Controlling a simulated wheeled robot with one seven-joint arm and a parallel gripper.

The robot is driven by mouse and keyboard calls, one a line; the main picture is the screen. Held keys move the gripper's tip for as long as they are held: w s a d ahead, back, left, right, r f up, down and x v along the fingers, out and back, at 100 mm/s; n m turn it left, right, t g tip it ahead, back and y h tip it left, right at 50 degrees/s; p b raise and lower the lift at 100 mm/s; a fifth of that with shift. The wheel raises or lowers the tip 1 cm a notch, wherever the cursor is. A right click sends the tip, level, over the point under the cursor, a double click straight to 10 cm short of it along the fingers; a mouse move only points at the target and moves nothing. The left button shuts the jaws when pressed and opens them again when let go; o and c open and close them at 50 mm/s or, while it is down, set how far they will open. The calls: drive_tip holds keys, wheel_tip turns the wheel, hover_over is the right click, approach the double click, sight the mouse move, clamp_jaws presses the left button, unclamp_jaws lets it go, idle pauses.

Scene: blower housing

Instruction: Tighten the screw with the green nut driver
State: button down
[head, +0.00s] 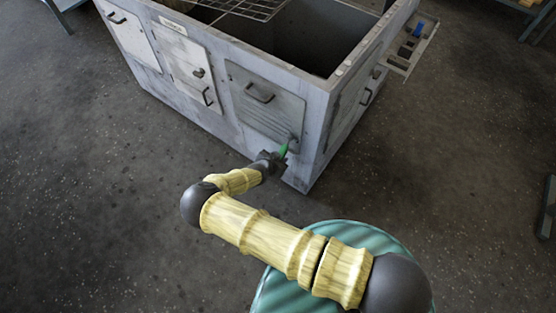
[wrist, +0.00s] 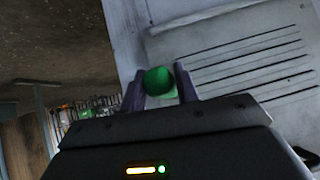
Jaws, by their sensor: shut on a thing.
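The green nut driver (head: 284,149) is held by my gripper (head: 276,157) near the lower right corner of the louvred panel on the grey housing. In the wrist view, the round green end of the nut driver (wrist: 160,81) sits between the two fingers of my gripper (wrist: 158,86), which are shut on it. The driver points toward the housing front. A small grey round shape (head: 294,142) is on the housing by the driver's far end. I cannot make out the screw, or whether the driver touches it.
The grey housing (head: 316,140) has an open top with a wire rack (head: 250,8). A louvred panel (head: 266,103) with a handle is on its front. A side shelf (head: 412,50) holding a blue item juts out at the right.

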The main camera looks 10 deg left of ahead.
drive_tip(key=c, duration=1.8)
unclamp_jaws()
drive_tip(key=shift+s+d+f, duration=0.25)
drive_tip(key=shift+d+f, duration=0.05)
drive_tip(key=shift+d, duration=0.2)
drive_tip(key=shift+w+a+r, duration=0.1)
clamp_jaws()
drive_tip(key=shift+a, duration=0.1)
drive_tip(key=shift+a+r, duration=0.1)
drive_tip(key=shift+s+a, duration=0.2)
drive_tip(key=shift+s, duration=0.05)
drive_tip(key=shift+s+a+b, duration=0.25)
drive_tip(key=shift+s+b, duration=0.05)
drive_tip(key=shift+s, duration=0.2)
drive_tip(key=shift+s+a+b, duration=0.2)
drive_tip(key=shift+s+b, duration=0.1)
drive_tip(key=shift+s, duration=0.2)
drive_tip(key=shift+s, duration=0.1)
